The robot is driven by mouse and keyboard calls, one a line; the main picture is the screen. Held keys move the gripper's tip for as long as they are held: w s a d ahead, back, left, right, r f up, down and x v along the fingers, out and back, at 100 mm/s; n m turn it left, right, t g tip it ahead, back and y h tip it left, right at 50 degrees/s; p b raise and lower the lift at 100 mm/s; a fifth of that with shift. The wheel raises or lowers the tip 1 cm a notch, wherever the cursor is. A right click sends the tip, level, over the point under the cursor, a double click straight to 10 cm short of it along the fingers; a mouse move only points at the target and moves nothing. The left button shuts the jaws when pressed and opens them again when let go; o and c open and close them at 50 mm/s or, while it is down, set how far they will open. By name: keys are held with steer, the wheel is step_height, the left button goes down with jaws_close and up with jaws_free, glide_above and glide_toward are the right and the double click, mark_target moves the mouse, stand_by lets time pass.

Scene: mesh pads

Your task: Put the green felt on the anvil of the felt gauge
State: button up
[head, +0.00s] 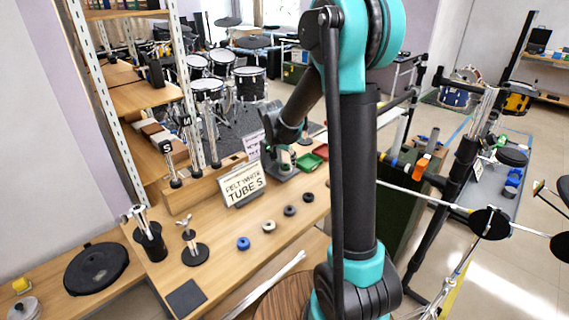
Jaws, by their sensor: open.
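In the head view my gripper (273,152) is small and partly merged with dark parts at the back of the wooden bench. It is over a dark grey device (280,175) behind the sign, which looks like the felt gauge. A small patch of green (285,168) shows low on that device, just below my gripper. It may be the green felt, but it is too small to be sure. Nothing can be seen held between the fingers. The anvil cannot be made out, and I cannot tell whether the green patch rests on it.
A "felt washers, tubes" sign (243,185) stands left of the device. A blue felt ring (243,243), a beige one (268,226) and darker ones (290,210) lie in a row. A green tray (308,162) is at right. Metal stands (150,240) rise at front left.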

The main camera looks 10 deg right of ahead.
steer(key=v, duration=1)
steer(key=s+d+f+n, duration=0.2)
steer(key=s+f, duration=0.2)
steer(key=s, duration=0.4)
steer(key=s+d+f+n+y, duration=0.1)
steer(key=s+f, duration=0.3)
steer(key=s, duration=0.5)
steer(key=s+d+f+n+y, duration=0.1)
steer(key=s+d+f+n, duration=0.2)
steer(key=s, duration=0.6)
steer(key=shift+s+d+f, duration=0.15)
steer(key=shift+d+f, duration=0.3)
steer(key=shift+f, duration=0.25)
